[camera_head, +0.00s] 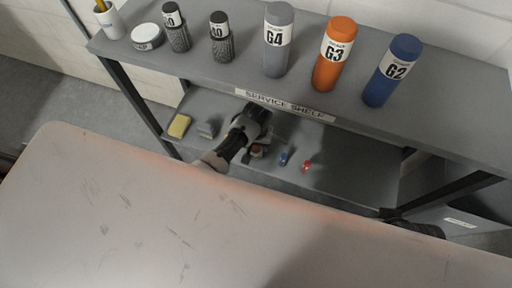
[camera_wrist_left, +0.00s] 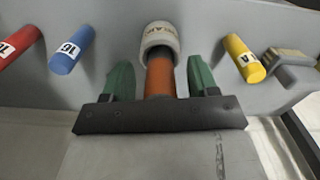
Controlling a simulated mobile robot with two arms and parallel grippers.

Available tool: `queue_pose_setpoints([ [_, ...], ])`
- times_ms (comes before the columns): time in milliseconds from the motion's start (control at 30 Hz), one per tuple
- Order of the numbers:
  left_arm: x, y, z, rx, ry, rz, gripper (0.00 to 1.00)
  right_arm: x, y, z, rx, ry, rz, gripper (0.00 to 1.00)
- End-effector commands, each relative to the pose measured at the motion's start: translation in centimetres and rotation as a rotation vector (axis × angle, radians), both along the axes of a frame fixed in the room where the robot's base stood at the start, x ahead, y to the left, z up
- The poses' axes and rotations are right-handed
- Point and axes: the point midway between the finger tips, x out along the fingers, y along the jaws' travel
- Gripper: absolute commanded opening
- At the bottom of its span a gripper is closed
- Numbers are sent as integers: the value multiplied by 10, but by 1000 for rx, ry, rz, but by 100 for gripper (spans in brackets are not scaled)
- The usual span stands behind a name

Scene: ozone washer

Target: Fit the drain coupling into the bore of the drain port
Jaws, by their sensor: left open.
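In the left wrist view an orange tube with a white lettered collar, which looks like the drain coupling (camera_wrist_left: 160,76), stands between the green fingers of my left gripper (camera_wrist_left: 159,68). The fingers are open, one on each side of the tube, with a small gap showing at each side. In the head view my left arm reaches over the table edge to the lower shelf, and its wrist mostly hides the coupling. A dark part at the lower right looks like my right gripper (camera_head: 412,224), partly hidden by the table edge. I cannot make out the drain port.
The pale table (camera_head: 150,225) is bare.

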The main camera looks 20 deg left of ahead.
Motion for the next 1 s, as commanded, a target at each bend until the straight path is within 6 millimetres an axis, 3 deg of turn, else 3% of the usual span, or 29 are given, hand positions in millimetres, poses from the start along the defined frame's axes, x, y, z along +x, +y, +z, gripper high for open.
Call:
queue_pose_setpoints([
  [267,0,0,-1,0,-1,0,56,0,0,0,0,-1,0,43],
  [600,0,0,-1,0,0,0,4,0,0,-1,0,0,0,43],
  [1000,0,1,3,0,-1,0,4,3,1,-3,1,1,-1,43],
])
